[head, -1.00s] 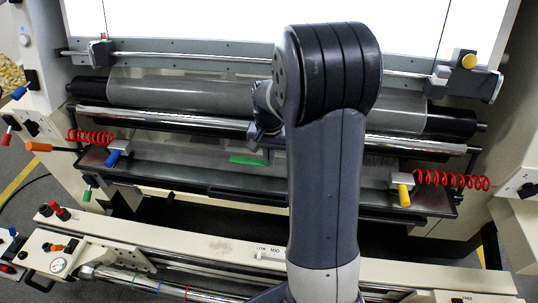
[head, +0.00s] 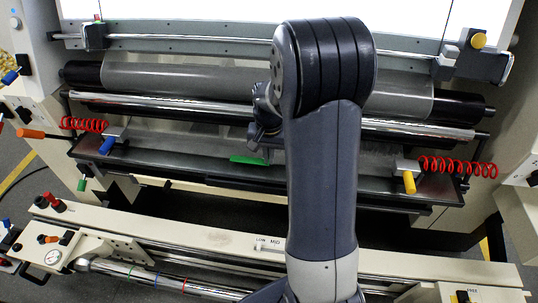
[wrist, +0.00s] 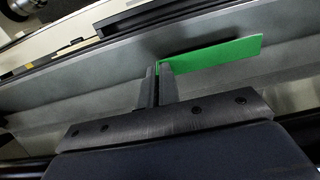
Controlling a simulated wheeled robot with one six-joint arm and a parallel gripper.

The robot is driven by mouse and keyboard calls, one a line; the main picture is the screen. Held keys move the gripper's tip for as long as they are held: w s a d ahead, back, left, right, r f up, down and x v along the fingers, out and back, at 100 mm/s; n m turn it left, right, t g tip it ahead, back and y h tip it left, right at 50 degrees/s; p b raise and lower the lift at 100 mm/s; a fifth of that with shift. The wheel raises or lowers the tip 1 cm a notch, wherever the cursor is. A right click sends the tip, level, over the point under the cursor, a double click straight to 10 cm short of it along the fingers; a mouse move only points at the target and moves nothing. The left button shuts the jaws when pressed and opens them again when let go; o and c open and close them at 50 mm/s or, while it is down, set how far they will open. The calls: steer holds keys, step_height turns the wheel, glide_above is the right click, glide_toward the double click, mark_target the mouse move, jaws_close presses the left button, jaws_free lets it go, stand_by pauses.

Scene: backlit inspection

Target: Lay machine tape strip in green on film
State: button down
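The green machine tape strip (head: 246,160) shows in the head view over the dark table, left of my arm. In the wrist view the strip (wrist: 222,52) reaches right from the fingertips, its left end between them. My gripper (wrist: 160,72) is shut on that end; in the head view my gripper (head: 268,147) is partly hidden by my arm. The grey film (head: 180,78) wraps the roller, and a grey sheet (head: 185,143) lies below it toward the table. I cannot tell whether the strip touches this sheet.
A chrome bar (head: 180,106) crosses in front of the roller. A blue-handled clamp (head: 107,145) and a yellow-handled clamp (head: 409,182) with red coils stand at the table's ends. A cream front rail (head: 190,232) runs nearer me.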

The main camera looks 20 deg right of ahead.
steer(key=shift+f, duration=0.25)
steer(key=shift+f+b, duration=0.95)
steer(key=shift+f, duration=0.1)
steer(key=shift+r, duration=0.1)
steer(key=c, duration=1.6)
jaws_free()
steer(key=shift+r, duration=0.15)
step_height(320, 180, up, 11)
steer(key=shift+f, duration=0.2)
